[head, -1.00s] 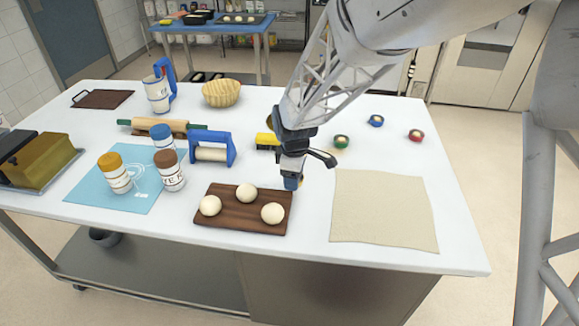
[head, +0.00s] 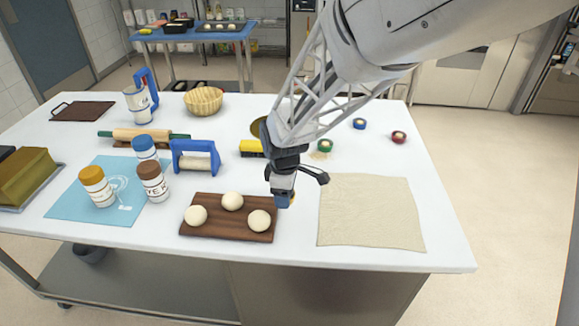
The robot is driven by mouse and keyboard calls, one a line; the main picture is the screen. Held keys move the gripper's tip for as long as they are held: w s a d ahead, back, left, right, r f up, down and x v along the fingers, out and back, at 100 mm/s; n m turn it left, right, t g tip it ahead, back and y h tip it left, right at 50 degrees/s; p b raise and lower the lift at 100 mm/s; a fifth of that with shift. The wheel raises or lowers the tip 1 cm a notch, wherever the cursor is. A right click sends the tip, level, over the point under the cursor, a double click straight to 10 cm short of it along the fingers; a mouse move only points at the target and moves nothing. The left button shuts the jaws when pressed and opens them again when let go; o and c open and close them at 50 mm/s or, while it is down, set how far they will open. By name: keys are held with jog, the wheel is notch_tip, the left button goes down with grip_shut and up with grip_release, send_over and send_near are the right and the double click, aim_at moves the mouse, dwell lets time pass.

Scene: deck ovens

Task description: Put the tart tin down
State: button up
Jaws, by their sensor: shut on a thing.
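My gripper (head: 282,196) hangs low over the white table, just right of the dark wooden board's far right corner. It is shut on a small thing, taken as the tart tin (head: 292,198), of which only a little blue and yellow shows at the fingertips. The jaws hide most of it, and I cannot tell whether it touches the table. Small round pieces in green (head: 325,146), blue (head: 359,124) and red (head: 399,137) lie farther back to the right.
The wooden board (head: 228,234) with three dough balls is close on the left. A beige cloth-like sheet (head: 370,212) lies to the right. A narrow bare strip separates board and sheet.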

jog(key=shift+w, duration=0.1)
jog(key=shift+n, duration=0.3)
jog(key=w+a+r, duration=0.1)
jog(key=w+a, duration=0.1)
jog(key=w, duration=0.5)
jog(key=w+a+r, duration=0.2)
jog(key=w, duration=0.6)
jog(key=w+a+r, duration=0.1)
jog(key=w+a, duration=0.1)
jog(key=w, duration=0.5)
jog(key=shift+w+a+r, duration=0.25)
jog(key=shift+w+r, duration=0.05)
jog(key=shift+w, duration=0.1)
jog(key=w+a+r, duration=0.1)
jog(key=w+a, duration=0.1)
jog(key=w, duration=1.4)
jog(key=shift+a+r, duration=0.2)
jog(key=shift+a, duration=0.2)
jog(key=shift+f, duration=2.5)
jog(key=shift+f, duration=0.1)
jog(key=shift+f, duration=2.4)
jog(key=shift+f, duration=0.15)
